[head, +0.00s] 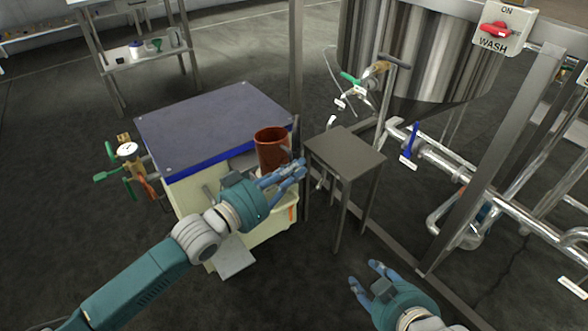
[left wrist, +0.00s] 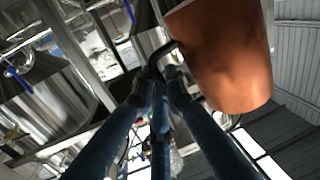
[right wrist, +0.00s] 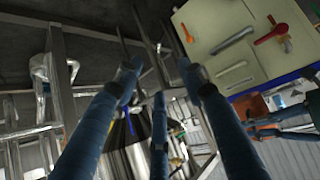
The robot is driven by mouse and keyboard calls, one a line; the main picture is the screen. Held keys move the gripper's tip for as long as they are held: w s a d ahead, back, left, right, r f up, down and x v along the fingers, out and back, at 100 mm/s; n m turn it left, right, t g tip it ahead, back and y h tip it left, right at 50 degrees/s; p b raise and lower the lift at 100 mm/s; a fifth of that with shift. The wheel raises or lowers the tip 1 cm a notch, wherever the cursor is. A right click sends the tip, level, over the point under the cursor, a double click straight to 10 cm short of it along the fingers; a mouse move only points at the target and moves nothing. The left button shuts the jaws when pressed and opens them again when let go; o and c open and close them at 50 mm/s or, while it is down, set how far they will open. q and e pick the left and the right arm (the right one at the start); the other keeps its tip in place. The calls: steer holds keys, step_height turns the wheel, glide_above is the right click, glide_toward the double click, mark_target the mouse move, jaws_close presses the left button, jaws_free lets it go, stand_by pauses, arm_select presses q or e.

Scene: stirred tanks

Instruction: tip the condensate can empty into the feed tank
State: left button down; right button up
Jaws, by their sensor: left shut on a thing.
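The condensate can (head: 271,150) is a reddish-brown open-topped can, roughly upright, at the front right corner of a cream cabinet. Whether it rests on something is hard to tell. It fills the upper right of the left wrist view (left wrist: 228,55). My left gripper (head: 292,172) is shut on the can's dark handle, seen between its fingertips in the left wrist view (left wrist: 162,68). The can's contents are not visible. A large steel tank (head: 425,55) stands at the back right; no label names it as the feed tank. My right gripper (head: 362,280) is open and empty at the lower right.
The cream cabinet (head: 222,205) has a flat dark top (head: 215,125) and a gauge (head: 127,151) with valves on its left. A small steel stand (head: 345,153) is just right of the can. Pipes and frame posts (head: 490,160) crowd the right side. Floor is clear at front centre.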

arm_select(q)
steer(key=shift+f+m+b, duration=0.3)
steer(key=shift+m+b, duration=0.05)
steer(key=shift+m, duration=0.05)
steer(key=shift+w+a+f, duration=0.1)
steer(key=shift+f, duration=0.05)
steer(key=shift+f+m+b, duration=0.35)
steer(key=shift+m+b, duration=0.25)
arm_select(e)
steer(key=w+a+r+t+y, duration=0.1)
steer(key=w+a+r+t, duration=0.2)
steer(key=r, duration=0.6)
steer(key=shift+w+r+t+y, duration=0.15)
steer(key=shift+w+t+y, duration=0.15)
steer(key=shift+w+t, duration=1.15)
steer(key=shift+w+g, duration=0.25)
steer(key=shift+w, duration=0.05)
